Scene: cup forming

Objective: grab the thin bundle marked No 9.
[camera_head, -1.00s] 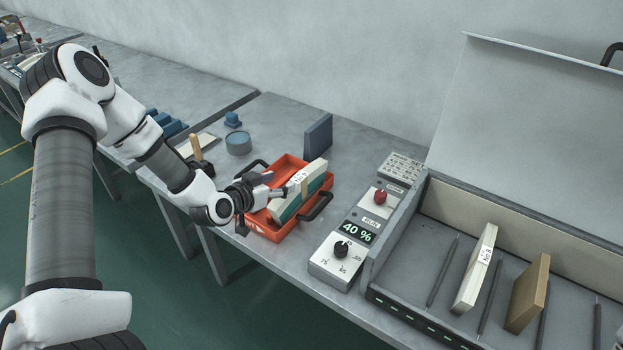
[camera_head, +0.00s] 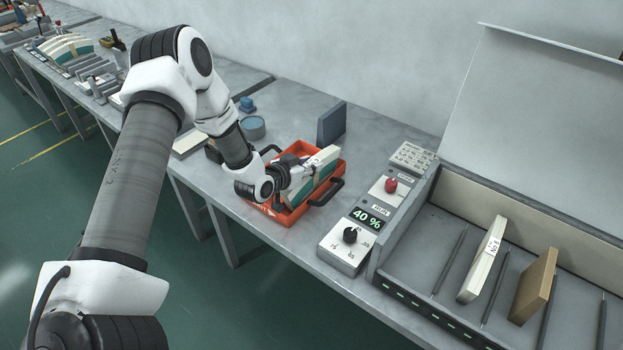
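An orange-red tray (camera_head: 298,214) on the bench holds cream and teal slabs (camera_head: 322,172) standing on edge. A white label strip lies at the top of the cream one; its marking is too small to read and is partly covered. My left gripper (camera_head: 309,170) reaches over the tray from the left, with its fingertips at that label. I cannot tell whether the fingers are closed on it. A thin cream bundle (camera_head: 482,262) with a white label stands upright in the grey box at right; its number is not clearly legible. My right gripper is not in view.
The open grey box (camera_head: 430,299) also holds a brown board (camera_head: 533,287) and thin dark divider rods. A control unit (camera_head: 346,247) reading 40 % stands between tray and box. A blue-grey block (camera_head: 331,123) stands upright behind the tray.

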